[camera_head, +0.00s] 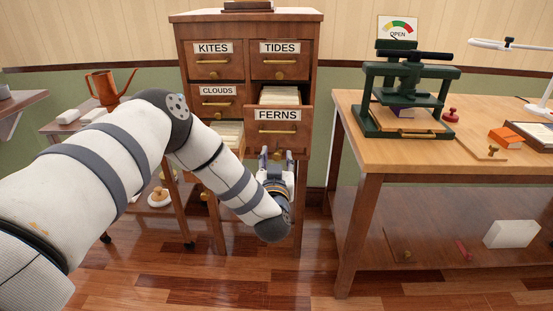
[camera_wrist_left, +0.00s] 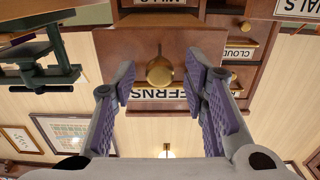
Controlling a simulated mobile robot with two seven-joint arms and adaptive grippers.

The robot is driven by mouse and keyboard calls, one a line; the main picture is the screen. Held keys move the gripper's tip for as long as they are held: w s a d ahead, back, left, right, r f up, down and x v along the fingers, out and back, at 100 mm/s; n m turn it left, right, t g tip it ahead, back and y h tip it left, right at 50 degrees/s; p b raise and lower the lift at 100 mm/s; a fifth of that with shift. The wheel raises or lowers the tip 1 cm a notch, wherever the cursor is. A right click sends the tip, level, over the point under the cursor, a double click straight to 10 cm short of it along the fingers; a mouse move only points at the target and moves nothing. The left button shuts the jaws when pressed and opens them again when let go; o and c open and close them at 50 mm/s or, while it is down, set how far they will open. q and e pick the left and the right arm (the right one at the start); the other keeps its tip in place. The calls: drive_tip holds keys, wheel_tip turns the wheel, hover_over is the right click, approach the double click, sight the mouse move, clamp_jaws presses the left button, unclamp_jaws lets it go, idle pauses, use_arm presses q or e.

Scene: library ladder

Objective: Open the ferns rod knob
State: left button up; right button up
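The FERNS drawer (camera_head: 290,139) stands pulled out from the wooden cabinet in the head view, with cards behind its labelled front and a brass pull (camera_head: 278,131) on it. In the left wrist view a brass knob (camera_wrist_left: 159,71) sits on the drawer front beside the partly hidden FERNS label (camera_wrist_left: 160,94). My left gripper (camera_head: 277,155) is just below the drawer's front in the head view. Its two purple-padded fingers, also in the left wrist view (camera_wrist_left: 164,92), are apart, with the knob between them and visible gaps on both sides. My right gripper is out of view.
Drawers labelled KITES (camera_head: 213,47), TIDES (camera_head: 280,47) and CLOUDS (camera_head: 217,90) surround it. A wooden table (camera_head: 400,150) with a green press (camera_head: 405,90) stands to the right. A copper watering can (camera_head: 104,88) is at the left. My left arm covers the cabinet's lower left.

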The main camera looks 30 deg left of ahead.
use_arm(q)
drive_tip(key=shift+s+d, duration=0.1)
drive_tip(key=v, duration=1.1)
drive_tip(key=shift+s, duration=0.4)
drive_tip(key=shift+d, duration=0.1)
